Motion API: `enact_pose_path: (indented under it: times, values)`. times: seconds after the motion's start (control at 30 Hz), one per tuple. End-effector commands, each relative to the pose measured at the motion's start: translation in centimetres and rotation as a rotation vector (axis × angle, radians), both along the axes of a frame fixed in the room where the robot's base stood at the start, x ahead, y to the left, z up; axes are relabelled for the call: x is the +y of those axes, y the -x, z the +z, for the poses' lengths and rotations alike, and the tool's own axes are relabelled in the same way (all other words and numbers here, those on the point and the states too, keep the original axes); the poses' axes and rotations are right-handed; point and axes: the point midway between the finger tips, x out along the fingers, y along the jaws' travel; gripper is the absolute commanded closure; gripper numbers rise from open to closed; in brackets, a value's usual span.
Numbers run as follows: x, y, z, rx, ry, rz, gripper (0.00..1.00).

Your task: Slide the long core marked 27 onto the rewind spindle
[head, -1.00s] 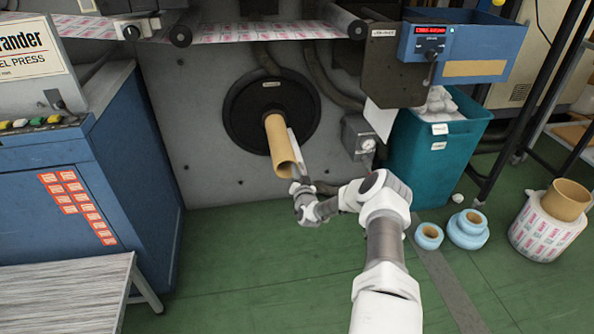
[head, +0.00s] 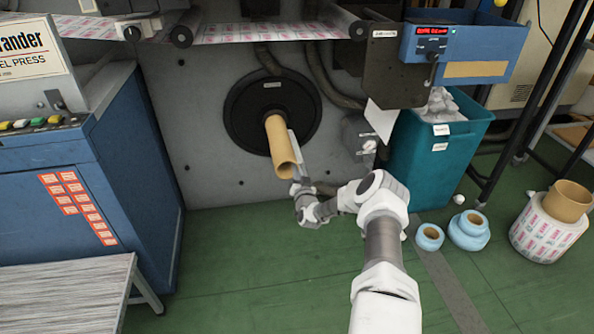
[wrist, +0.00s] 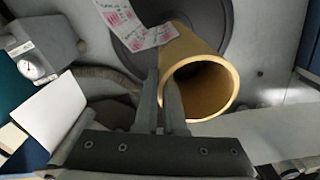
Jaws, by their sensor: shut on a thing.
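The long tan cardboard core (head: 282,146) points out from the middle of the black round flange (head: 237,112) on the grey machine face. Its far end meets the flange centre, and the spindle itself is hidden. My gripper (head: 297,158) is at the core's near end, on its right side. In the wrist view my gripper (wrist: 163,98) is shut on the wall of the core (wrist: 228,88), one finger inside the open mouth and one outside. The mouth looks empty inside. No number 27 is readable on it. A printed label strip (wrist: 140,22) lies across the view beyond the core.
A gauge box (head: 358,138) is on the machine face right of the core. A teal bin (head: 435,150) stands further right. Blue rolls (head: 468,230) and a printed roll (head: 545,228) stand on the green floor. A blue cabinet (head: 90,180) is at left.

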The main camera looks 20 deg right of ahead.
Motion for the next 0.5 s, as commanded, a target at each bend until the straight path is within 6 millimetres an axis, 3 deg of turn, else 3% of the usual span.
enact_pose_path:
  times: [0.1,0.13,0.3,0.5]
  values:
    - [-0.02,0.01,-0.03,0.0,0.0,-0.001,1.0]
    - [-0.01,0.01,-0.04,0.001,0.0,-0.001,0.9]
    - [-0.01,0.02,-0.06,0.001,0.0,-0.001,0.59]
    - [-0.02,0.03,-0.07,0.001,0.0,-0.001,0.58]
